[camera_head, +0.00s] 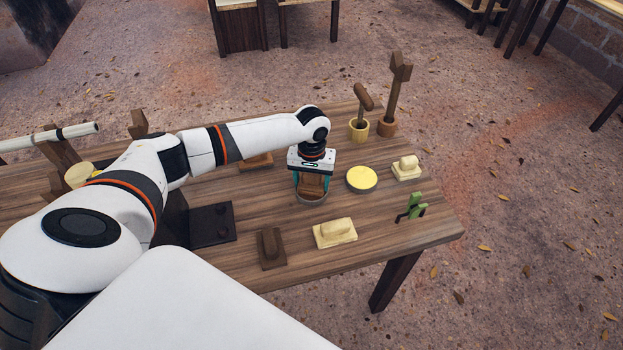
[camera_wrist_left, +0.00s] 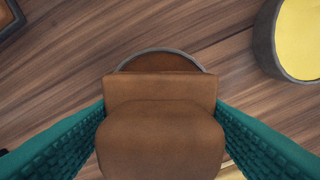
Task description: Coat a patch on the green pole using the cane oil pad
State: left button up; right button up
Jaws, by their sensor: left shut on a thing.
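My left gripper (camera_head: 311,185) is shut on a brown pad (camera_wrist_left: 160,140), which looks like the cane oil pad; its teal fingers press on both sides of it. The pad is over or in a round grey-rimmed dish (camera_head: 311,201) with brown contents; the dish's far rim also shows in the wrist view (camera_wrist_left: 160,51). I cannot tell whether the pad touches the contents. A pale pole (camera_head: 67,133) with a dark band rests on a wooden stand at the far left; no plainly green pole shows. My right gripper is not in view.
A yellow dish (camera_head: 361,179) stands right of the gripper. A small green object (camera_head: 412,208) is by the right edge.

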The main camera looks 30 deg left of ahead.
pick_arm(q)
jog(key=shift+s+f+p, duration=0.1)
jog(key=shift+f+p, duration=0.05)
jog(key=shift+p, duration=0.25)
dwell(1.4)
notch_tip(320, 180, up, 7)
jog(key=p, duration=0.8)
jog(key=shift+p, duration=0.3)
dwell(0.4)
